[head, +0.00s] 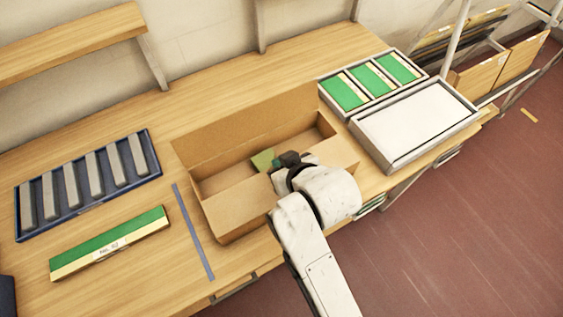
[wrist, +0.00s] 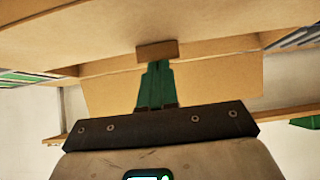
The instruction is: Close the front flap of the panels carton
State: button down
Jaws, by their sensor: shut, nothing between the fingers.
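The panels carton (head: 240,130) is a long open brown cardboard box in the middle of the bench in the head view. Its tall back panel stands up. A cardboard panel at its front (head: 238,206) slopes outward, partly hidden behind my arm; I cannot tell its exact angle. My gripper (head: 283,161) is shut and empty, over the carton's front side. In the wrist view its teal fingers (wrist: 157,70) are together, with cardboard (wrist: 210,80) behind them. Whether the fingertips touch the cardboard is unclear.
A blue tray of grey bars (head: 154,158), a green and cream labelled panel (head: 110,243) and a blue-grey strip (head: 192,231) lie left of the carton. A tray of green panels (head: 323,84) and a grey-rimmed white tray (head: 415,118) stand right. A shelf (head: 70,42) hangs behind.

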jog(key=shift+f, duration=0.5)
jog(key=shift+r, duration=0.1)
